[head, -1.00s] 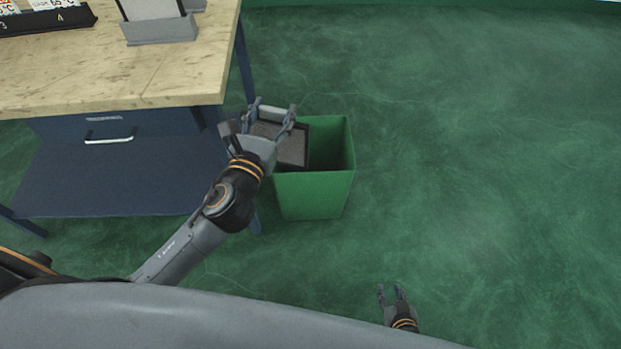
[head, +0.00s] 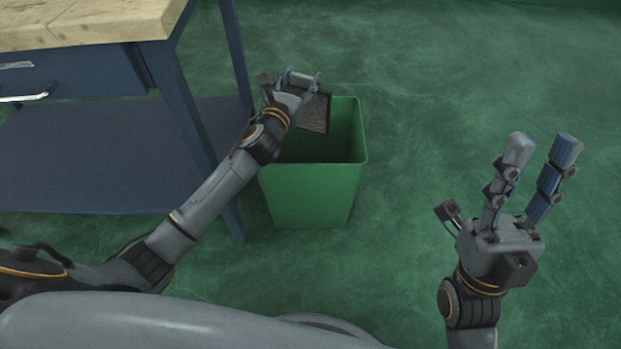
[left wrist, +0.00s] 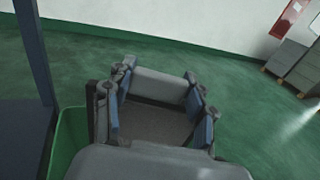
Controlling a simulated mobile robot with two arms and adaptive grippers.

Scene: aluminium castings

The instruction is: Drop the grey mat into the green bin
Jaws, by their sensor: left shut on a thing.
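The grey mat (head: 314,112) is a dark grey, flat square. My left gripper (head: 298,78) is shut on it and holds it over the far left part of the green bin's opening. In the left wrist view the mat (left wrist: 155,124) shows between the fingers of the left gripper (left wrist: 158,85). The green bin (head: 312,195) stands upright on the floor, and its wall (left wrist: 66,140) shows at the lower left of the left wrist view. My right gripper (head: 541,150) is open and empty, well to the right of the bin.
A workbench with a wooden top (head: 90,22) and a blue frame stands left of the bin, its leg (head: 190,110) close by. Open green floor (head: 430,90) lies right of the bin. Stacked grey boxes (left wrist: 295,65) stand on a pallet far off.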

